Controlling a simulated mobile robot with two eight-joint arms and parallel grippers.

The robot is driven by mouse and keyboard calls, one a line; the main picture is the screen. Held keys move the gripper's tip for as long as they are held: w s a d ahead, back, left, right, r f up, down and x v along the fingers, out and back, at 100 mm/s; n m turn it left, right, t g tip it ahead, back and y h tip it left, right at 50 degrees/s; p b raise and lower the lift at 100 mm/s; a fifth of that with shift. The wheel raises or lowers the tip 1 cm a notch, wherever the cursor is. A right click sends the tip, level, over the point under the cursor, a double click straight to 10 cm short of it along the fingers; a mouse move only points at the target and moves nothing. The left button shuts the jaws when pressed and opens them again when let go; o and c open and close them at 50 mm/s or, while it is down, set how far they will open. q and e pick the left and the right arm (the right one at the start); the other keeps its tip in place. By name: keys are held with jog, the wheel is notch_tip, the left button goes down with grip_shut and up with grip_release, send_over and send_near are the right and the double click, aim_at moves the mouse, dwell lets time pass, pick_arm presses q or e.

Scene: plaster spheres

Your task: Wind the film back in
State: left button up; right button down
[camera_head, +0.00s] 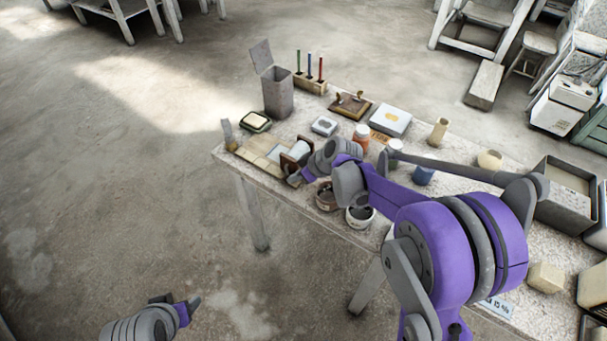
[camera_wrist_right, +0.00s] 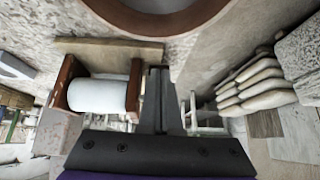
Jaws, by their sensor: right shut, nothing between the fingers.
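A white roll (camera_head: 299,148) sits in a brown wooden holder (camera_head: 287,161) near the table's far left end. In the right wrist view the white roll (camera_wrist_right: 98,95) lies between two brown end pieces (camera_wrist_right: 63,82). A pale flat strip (camera_head: 258,146) extends left from the holder; I cannot tell if it is film. My right gripper (camera_head: 294,181) is shut and empty, close beside the holder's near side. Its closed fingers (camera_wrist_right: 160,98) appear just right of the holder in the wrist view. My left gripper (camera_head: 180,304) hangs low over the floor, away from the table; its jaw state is unclear.
Jars (camera_head: 361,137) and bowls (camera_head: 360,217) stand close to my right arm. A grey bin (camera_head: 278,94), a pen stand (camera_head: 311,85) and a white box (camera_head: 390,120) are behind. A grey crate (camera_head: 563,200) is at right. Floor left of the table is clear.

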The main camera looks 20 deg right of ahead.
jog(key=shift+w+a+f, duration=0.2)
jog(key=shift+f+b, duration=0.35)
jog(key=shift+b, duration=0.05)
jog(key=shift+r, duration=0.25)
